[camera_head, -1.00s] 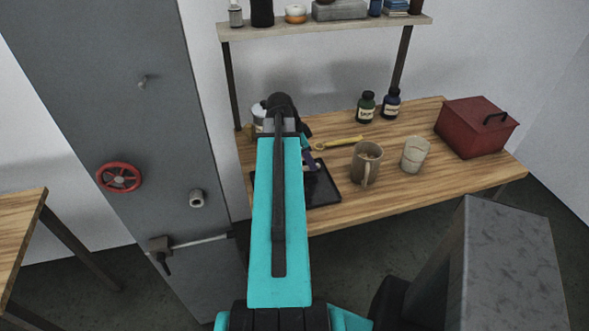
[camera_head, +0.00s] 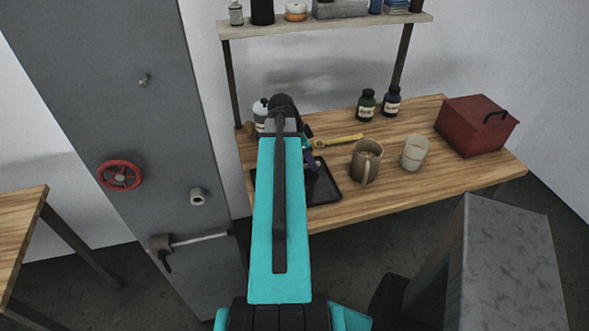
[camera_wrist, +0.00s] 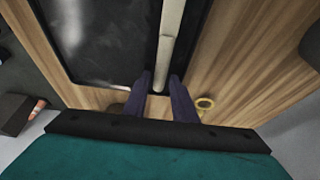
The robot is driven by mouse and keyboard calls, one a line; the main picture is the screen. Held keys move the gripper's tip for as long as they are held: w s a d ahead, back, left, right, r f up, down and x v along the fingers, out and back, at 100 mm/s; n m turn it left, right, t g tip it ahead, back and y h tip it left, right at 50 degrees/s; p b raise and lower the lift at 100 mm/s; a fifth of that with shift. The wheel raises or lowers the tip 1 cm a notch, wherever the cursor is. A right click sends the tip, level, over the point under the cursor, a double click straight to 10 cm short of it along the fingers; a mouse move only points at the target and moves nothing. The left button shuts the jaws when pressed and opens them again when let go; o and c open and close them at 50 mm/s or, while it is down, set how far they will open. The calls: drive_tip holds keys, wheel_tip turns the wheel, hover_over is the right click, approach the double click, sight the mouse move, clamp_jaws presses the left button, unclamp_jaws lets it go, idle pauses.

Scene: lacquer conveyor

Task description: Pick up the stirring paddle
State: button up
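The stirring paddle looks to be the pale, narrow stick (camera_wrist: 168,40) in the wrist view. It runs from the top edge down over the dark tray's side (camera_wrist: 150,45), and its near end lies between my fingers. My gripper (camera_wrist: 162,84) has two dark purple fingers, one on each side of the stick, with a narrow gap showing. In the head view my gripper (camera_head: 314,163) is over the dark tray (camera_head: 325,192), partly behind my arm. The paddle cannot be made out there. Its far end is outside the wrist view.
A yellow wrench (camera_head: 338,141) lies behind the tray; its ring end shows in the wrist view (camera_wrist: 205,104). A brown mug (camera_head: 366,163), a pale cup (camera_head: 415,153), two dark bottles (camera_head: 367,106) and a red box (camera_head: 477,127) stand rightward on the wooden bench (camera_head: 400,190).

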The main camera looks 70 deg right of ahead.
drive_tip(key=shift+f, duration=0.15)
clamp_jaws()
idle(0.4)
drive_tip(key=shift+r, duration=0.3)
wheel_tip(320, 180, up, 10)
drive_tip(key=b, duration=0.2)
drive_tip(key=shift+f+b, duration=0.15)
drive_tip(key=shift+b, duration=0.25)
idle(0.8)
